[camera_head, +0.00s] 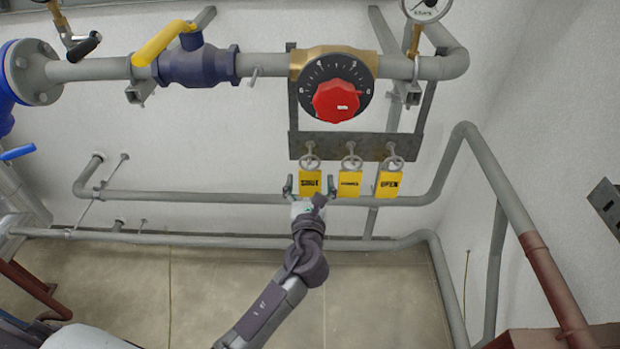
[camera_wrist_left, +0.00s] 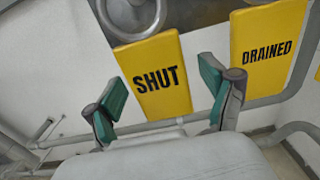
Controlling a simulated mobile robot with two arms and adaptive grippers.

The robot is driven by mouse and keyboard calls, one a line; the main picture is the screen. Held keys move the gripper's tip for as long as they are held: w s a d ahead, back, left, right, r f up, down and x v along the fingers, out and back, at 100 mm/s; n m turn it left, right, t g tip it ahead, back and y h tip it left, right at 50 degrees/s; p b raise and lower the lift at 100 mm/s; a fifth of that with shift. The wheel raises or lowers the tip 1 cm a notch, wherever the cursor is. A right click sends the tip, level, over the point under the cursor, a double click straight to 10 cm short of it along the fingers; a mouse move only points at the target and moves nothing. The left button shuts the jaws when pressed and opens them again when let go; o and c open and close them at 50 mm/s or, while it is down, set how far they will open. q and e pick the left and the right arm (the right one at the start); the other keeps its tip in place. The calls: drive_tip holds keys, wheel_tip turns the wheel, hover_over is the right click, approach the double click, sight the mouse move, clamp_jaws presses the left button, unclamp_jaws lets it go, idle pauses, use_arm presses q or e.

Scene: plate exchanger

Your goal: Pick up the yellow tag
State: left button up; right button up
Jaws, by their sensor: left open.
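Three yellow tags hang in a row below the grey bracket. The SHUT tag (camera_head: 311,183) is on the left, the DRAINED tag (camera_head: 349,184) in the middle and the OPEN tag (camera_head: 389,184) on the right. My left gripper (camera_head: 310,188) is open, with one finger on each side of the SHUT tag. In the left wrist view the SHUT tag (camera_wrist_left: 155,80) shows between and beyond the green finger pads of my left gripper (camera_wrist_left: 165,97), with nothing held. The DRAINED tag (camera_wrist_left: 267,45) is right of the right finger. My right gripper is not in view.
A red knob (camera_head: 337,101) on a dial sits above. A grey pipe (camera_head: 230,197) runs behind the tags. A yellow-handled valve (camera_head: 165,42) is at upper left.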

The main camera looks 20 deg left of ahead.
use_arm(q)
drive_tip(key=c, duration=1.2)
drive_tip(key=shift+r, duration=0.5)
drive_tip(key=shift+s+r, duration=0.15)
drive_tip(key=shift+r, duration=0.15)
drive_tip(key=b+v, duration=0.4)
drive_tip(key=v, duration=1.3)
drive_tip(key=shift+s+d+r, duration=0.1)
drive_tip(key=shift+s+d, duration=0.05)
drive_tip(key=shift+s, duration=0.25)
drive_tip(key=shift+w, duration=0.15)
